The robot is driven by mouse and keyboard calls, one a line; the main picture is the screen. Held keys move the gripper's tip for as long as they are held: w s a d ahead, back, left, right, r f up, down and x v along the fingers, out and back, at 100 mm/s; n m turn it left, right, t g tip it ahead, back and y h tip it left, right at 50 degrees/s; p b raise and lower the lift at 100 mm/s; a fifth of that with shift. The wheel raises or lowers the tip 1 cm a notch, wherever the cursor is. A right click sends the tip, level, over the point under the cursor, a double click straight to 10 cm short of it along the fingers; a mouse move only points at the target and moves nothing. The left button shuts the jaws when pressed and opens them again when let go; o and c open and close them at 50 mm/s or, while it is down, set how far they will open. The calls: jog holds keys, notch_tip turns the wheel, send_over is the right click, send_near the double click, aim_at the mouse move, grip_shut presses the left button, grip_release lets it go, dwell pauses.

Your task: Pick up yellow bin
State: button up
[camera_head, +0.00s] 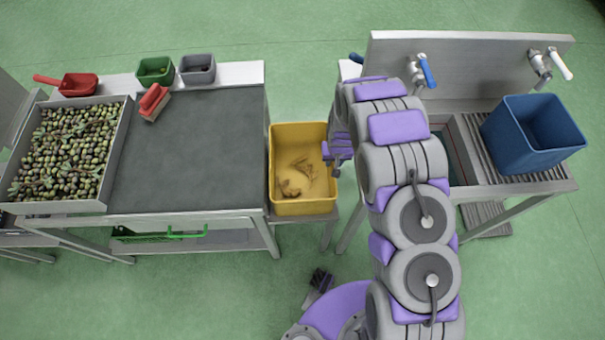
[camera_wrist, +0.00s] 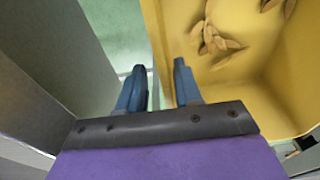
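The yellow bin (camera_head: 302,204) stands upright on a low stand between the dark-topped table and the sink unit. Some brownish leaf-like debris (camera_head: 292,187) lies on its floor. My gripper (camera_head: 332,155) is at the bin's right side, near its rim. In the wrist view my gripper (camera_wrist: 158,88) shows two blue fingers spread apart. The bin (camera_wrist: 240,85) fills the right of that view; its wall edge runs up between the fingertips. I cannot tell whether either finger touches the wall.
An olive tray (camera_head: 68,207), a red scoop (camera_head: 78,85), a brush (camera_head: 154,102), a green container (camera_head: 155,70) and a grey container (camera_head: 198,69) are on the left table. A blue bin (camera_head: 532,135) stands on the sink's drainboard (camera_head: 480,150). Taps rise behind.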

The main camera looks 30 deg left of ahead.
jog(key=shift+d, duration=0.1)
jog(key=shift+a+f, duration=0.25)
jog(key=shift+a, duration=0.75)
jog(key=c, duration=0.4)
jog(key=shift+c, duration=0.7)
jog(key=shift+d, duration=0.1)
grip_shut()
jog(key=shift+d+r, duration=0.15)
jog(key=shift+d, duration=0.3)
